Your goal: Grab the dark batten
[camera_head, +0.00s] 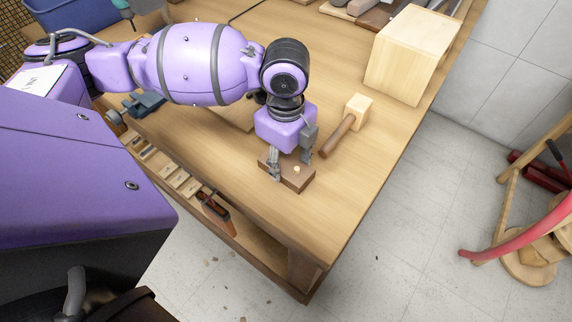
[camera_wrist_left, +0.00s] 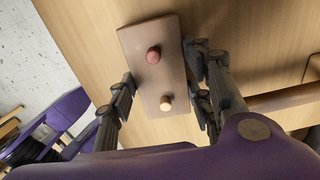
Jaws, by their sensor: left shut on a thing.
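The dark batten (camera_head: 293,183) is a short brown block lying near the front corner of the workbench. A pale round peg shows on its top in the head view. In the left wrist view the batten (camera_wrist_left: 150,82) carries one reddish peg and one pale peg. My left gripper (camera_head: 289,166) points down over it, with one finger on each long side. In the left wrist view the gripper (camera_wrist_left: 160,72) is shut on the batten across its width. Part of the batten is hidden behind the fingers in the head view. My right gripper is not in view.
A mallet (camera_head: 337,136) with a pale head lies just right of the gripper. A pale wooden box (camera_head: 410,60) stands farther back. Bench edges (camera_head: 350,235) are close to the batten. A red hose (camera_head: 520,236) and wooden stand are off the bench at right.

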